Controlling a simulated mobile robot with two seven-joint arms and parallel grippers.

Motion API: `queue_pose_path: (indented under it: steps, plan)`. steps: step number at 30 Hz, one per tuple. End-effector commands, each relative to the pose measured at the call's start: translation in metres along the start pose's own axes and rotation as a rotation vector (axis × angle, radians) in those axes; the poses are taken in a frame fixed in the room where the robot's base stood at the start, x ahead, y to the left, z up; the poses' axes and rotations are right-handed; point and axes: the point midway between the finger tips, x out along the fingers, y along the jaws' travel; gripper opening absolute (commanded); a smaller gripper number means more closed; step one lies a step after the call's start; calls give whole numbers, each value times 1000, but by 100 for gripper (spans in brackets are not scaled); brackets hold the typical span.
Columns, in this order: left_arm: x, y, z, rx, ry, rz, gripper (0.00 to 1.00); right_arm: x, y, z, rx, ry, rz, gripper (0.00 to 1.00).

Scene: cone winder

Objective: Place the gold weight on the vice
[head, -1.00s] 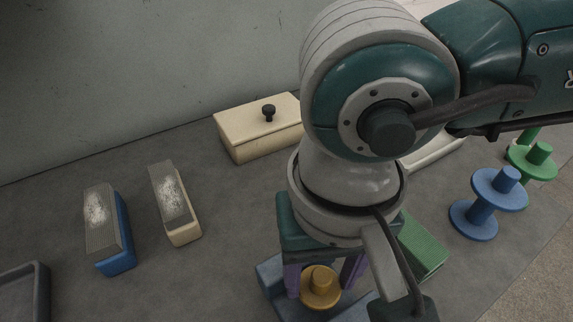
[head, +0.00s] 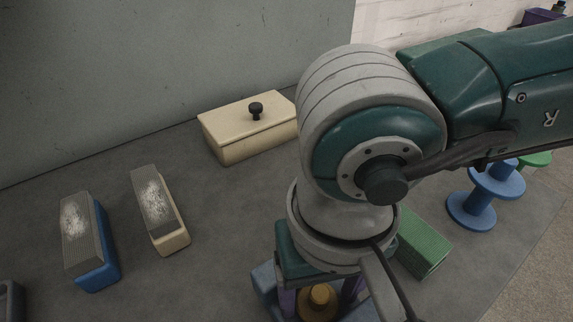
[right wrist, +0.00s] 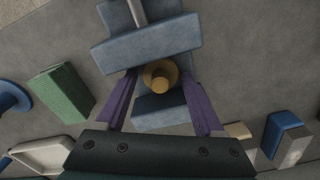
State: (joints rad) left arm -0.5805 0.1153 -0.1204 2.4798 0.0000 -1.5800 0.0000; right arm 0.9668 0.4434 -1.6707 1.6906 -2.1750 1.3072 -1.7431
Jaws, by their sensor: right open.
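The gold weight (right wrist: 160,75), a small spool-like piece with a round knob, sits at the blue vice (right wrist: 146,43), over the gap between its two blocks. It appears to rest on the vice; contact beneath is hidden. My right gripper (right wrist: 159,76) is open, pointing down, with purple fingers on either side of the weight and visible space beside it. In the head view the weight (head: 318,302) shows between the fingers at the bottom edge, and the vice (head: 265,284) is largely hidden by my arm. My left gripper is not in view.
A green block (head: 423,242) lies close right of the vice. Blue spools (head: 472,210) stand farther right. A cream lidded box (head: 245,130) is behind, by the wall.

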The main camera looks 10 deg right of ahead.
Motion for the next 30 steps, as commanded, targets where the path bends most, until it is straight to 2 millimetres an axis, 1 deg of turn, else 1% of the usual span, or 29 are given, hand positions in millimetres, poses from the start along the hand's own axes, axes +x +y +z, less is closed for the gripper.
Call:
queue_pose_path:
  steps: [2,5,8,12,15,18,21,24,30]
  plan:
    - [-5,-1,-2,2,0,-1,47,-5,0,0,0,0,0,70]
    - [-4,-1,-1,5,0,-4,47,-16,-1,-1,-2,3,-2,70]
    - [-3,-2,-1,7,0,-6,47,-37,0,-2,-2,5,-3,70]
    - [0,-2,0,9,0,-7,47,-70,0,-2,-2,5,-3,70]
    - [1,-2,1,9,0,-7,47,-90,-1,-1,-2,5,-3,70]
    - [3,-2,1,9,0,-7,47,-106,0,-1,-1,4,-1,70]
    - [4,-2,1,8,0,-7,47,-117,0,-1,0,2,-1,70]
    - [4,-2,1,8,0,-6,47,-122,0,0,-1,1,0,70]
    - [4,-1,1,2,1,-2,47,-123,0,0,0,0,0,70]
